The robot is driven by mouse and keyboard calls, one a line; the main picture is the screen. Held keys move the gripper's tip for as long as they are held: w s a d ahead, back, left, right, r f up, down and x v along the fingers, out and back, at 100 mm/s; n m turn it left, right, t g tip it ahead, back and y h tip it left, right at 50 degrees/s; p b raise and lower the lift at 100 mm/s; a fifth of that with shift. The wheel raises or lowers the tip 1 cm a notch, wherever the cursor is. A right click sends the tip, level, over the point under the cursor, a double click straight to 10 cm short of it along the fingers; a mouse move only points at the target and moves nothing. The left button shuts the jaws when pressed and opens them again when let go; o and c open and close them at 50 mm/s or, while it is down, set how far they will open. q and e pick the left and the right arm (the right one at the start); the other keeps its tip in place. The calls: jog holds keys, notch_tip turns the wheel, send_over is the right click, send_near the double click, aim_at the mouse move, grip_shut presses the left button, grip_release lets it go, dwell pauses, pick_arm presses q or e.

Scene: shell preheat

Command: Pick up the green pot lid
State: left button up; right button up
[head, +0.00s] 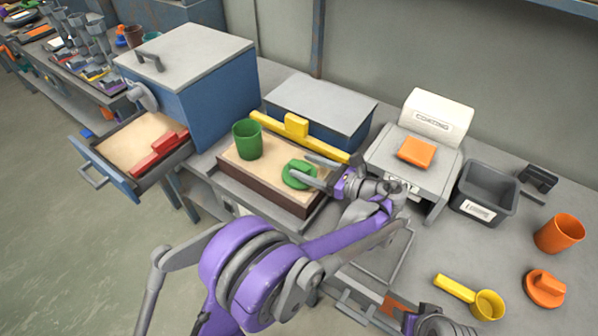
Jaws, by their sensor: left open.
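The green pot lid (295,181), a round disc with a raised knob, lies on the sand-coloured top of a shallow brown tray (262,190). My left gripper (306,167) reaches in from the right with its fingers apart at the lid. One finger passes behind the knob and the other is at its near side; whether they touch the lid I cannot tell. A green pot (247,139) stands upright on the same tray, left of the lid. Part of my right gripper (432,322) shows at the bottom edge, with its fingers unclear.
A yellow bar (297,127) lies behind the lid. A blue cabinet (205,95) with an open drawer (120,150) stands left. Right are a grey machine (440,160) with an orange block, a dark bin (486,190), an orange cup (558,234), an orange lid (545,288) and a yellow scoop (487,304).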

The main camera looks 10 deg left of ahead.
aim_at(290, 163)
pick_arm(q)
jog(key=x, duration=0.5)
jog(key=shift+s+a+f, duration=0.1)
jog(key=shift+s+a, duration=0.05)
jog(key=shift+a, duration=0.2)
jog(key=shift+d, duration=0.1)
grip_shut()
